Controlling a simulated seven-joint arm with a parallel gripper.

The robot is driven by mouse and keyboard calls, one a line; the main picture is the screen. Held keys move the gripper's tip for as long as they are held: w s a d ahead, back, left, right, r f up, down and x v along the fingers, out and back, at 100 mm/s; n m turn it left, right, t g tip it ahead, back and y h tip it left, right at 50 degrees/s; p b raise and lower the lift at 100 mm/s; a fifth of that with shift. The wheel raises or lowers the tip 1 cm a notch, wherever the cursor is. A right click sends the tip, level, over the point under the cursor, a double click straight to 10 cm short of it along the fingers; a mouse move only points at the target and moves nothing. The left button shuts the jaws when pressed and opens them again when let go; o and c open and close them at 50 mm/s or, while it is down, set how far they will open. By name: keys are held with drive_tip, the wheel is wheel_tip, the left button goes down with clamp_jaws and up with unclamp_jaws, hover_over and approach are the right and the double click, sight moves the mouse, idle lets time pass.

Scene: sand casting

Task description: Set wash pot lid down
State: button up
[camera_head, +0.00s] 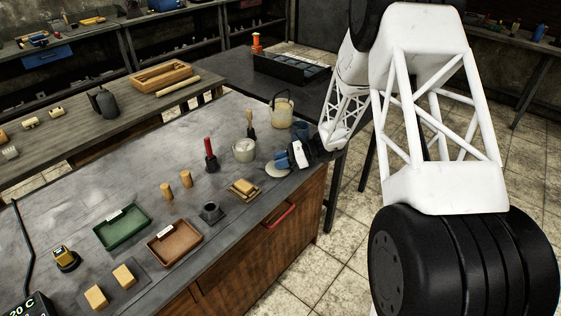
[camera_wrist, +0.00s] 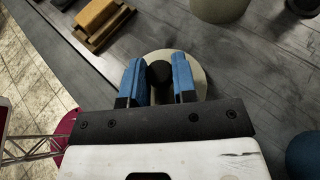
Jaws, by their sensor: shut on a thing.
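The wash pot lid (camera_wrist: 201,78) is a pale round disc with a black knob (camera_wrist: 159,73) in the wrist view. My gripper (camera_wrist: 158,66) has its blue fingers on either side of the knob and is shut on it. In the head view the lid (camera_head: 277,170) lies flat, low over the grey bench near its right front edge; I cannot tell if it touches. My gripper (camera_head: 284,161) shows there beside it. A pale pot (camera_head: 244,151) stands behind and left of the lid with a brush (camera_head: 250,122) upright at it. The pot's lower part also shows in the wrist view (camera_wrist: 220,8).
A wooden block stack (camera_head: 243,188) lies left of the lid, near the bench edge. A blue cup (camera_head: 300,131) and a pale kettle-like pot (camera_head: 282,108) stand behind. A red-handled tool (camera_head: 209,153) stands farther left. Bare bench (camera_head: 110,170) lies to the left.

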drive_tip(key=shift+f, duration=0.15)
drive_tip(key=o, duration=0.9)
drive_tip(key=shift+r, duration=0.2)
drive_tip(key=v, duration=1.2)
drive_tip(key=shift+r, duration=0.1)
